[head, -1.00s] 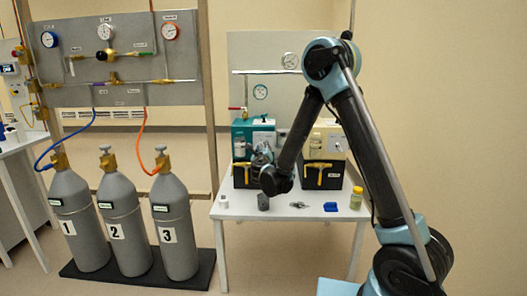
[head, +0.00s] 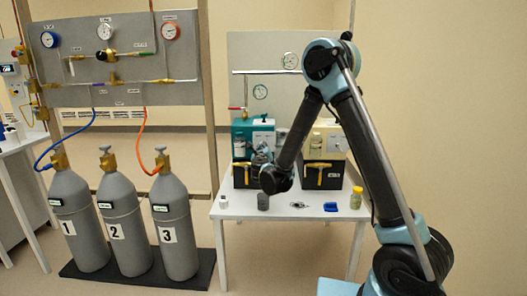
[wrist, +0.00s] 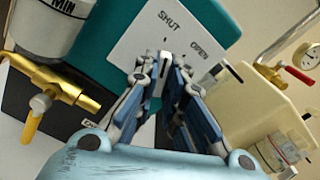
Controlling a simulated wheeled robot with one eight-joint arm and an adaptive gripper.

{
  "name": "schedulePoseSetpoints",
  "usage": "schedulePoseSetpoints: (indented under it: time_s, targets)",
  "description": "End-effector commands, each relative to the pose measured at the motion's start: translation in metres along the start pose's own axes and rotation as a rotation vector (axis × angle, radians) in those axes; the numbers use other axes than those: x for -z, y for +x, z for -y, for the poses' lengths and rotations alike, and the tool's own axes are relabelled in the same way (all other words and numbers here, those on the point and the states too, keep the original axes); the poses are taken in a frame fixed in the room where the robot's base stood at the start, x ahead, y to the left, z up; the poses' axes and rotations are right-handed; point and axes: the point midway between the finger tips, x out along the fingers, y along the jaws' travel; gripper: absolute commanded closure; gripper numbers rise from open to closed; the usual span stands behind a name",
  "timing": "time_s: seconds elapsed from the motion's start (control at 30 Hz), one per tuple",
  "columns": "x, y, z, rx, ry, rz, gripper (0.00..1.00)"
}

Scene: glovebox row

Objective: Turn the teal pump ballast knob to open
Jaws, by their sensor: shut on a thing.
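The teal pump (head: 241,131) stands on the white table at the left of two pumps. Its teal body (wrist: 110,38) also fills the upper middle of the wrist view. A white plate (wrist: 145,38) on it bears the words SHUT and OPEN. My gripper (wrist: 166,66) is shut on the small ballast knob (wrist: 165,56) at this plate. The fingers hide most of the knob, so I cannot tell its exact angle. In the head view my gripper (head: 262,157) is in front of the teal pump, and the knob is hidden.
A cream pump (head: 327,140) stands close on the right. Brass fittings (wrist: 62,90) stick out at left in the wrist view. Small items, including a blue one (head: 330,207) and a yellow-capped jar (head: 356,197), lie along the table's front. Several grey cylinders (head: 120,235) stand left.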

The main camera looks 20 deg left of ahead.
Motion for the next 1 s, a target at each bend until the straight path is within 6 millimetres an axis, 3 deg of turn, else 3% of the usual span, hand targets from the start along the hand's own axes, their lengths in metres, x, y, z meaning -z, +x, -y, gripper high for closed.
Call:
schedulePoseSetpoints:
  time_s: [0.6,1.0]
  targets:
    - [0.0001,-0.0007,-0.0001,-0.001,0.379,0.000,1.00]
    - [0.0003,-0.0009,0.0002,-0.001,0.485,0.000,1.00]
